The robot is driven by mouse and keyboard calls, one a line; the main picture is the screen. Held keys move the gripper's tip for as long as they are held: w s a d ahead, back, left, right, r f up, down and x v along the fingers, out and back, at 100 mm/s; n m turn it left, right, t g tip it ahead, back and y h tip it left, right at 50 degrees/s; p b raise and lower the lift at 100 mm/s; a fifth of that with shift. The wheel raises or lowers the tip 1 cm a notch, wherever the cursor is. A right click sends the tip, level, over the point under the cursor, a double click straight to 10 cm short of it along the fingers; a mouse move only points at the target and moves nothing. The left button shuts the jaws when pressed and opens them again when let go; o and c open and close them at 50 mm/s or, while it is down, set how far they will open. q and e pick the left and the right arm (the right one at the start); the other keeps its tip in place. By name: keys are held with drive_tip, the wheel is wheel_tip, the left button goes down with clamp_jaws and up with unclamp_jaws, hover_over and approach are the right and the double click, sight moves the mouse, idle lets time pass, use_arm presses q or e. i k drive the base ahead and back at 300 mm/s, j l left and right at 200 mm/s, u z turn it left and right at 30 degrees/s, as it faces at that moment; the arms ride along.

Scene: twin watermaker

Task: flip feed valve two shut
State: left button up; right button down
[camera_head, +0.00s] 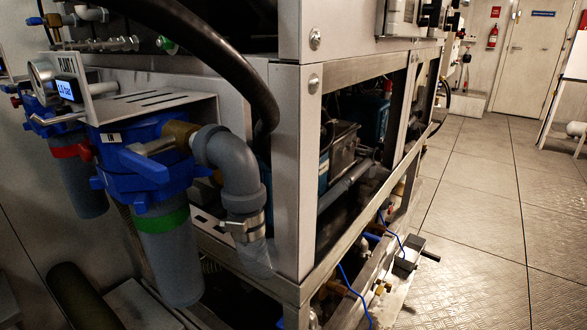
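No label reading feed valve two can be made out. I cannot tell whether this handle is the feed valve. Neither of my grippers is in view.
A steel frame post (293,170) stands right of the pipe. A thick black hose (235,60) hangs across the top. A pressure display (66,90) sits above the filters.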

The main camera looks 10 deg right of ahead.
sight(377, 240)
drive_tip(key=k+l, duration=0.1)
drive_tip(key=l, duration=0.2)
drive_tip(key=k+l+u, duration=0.1)
drive_tip(key=l, duration=0.2)
drive_tip(key=k+l, duration=0.1)
drive_tip(key=l, duration=0.25)
drive_tip(key=i+l+u, duration=0.25)
drive_tip(key=l, duration=0.55)
drive_tip(key=l+u, duration=0.25)
drive_tip(key=l, duration=0.55)
drive_tip(key=i+l+u, duration=0.3)
drive_tip(key=i+l, duration=0.45)
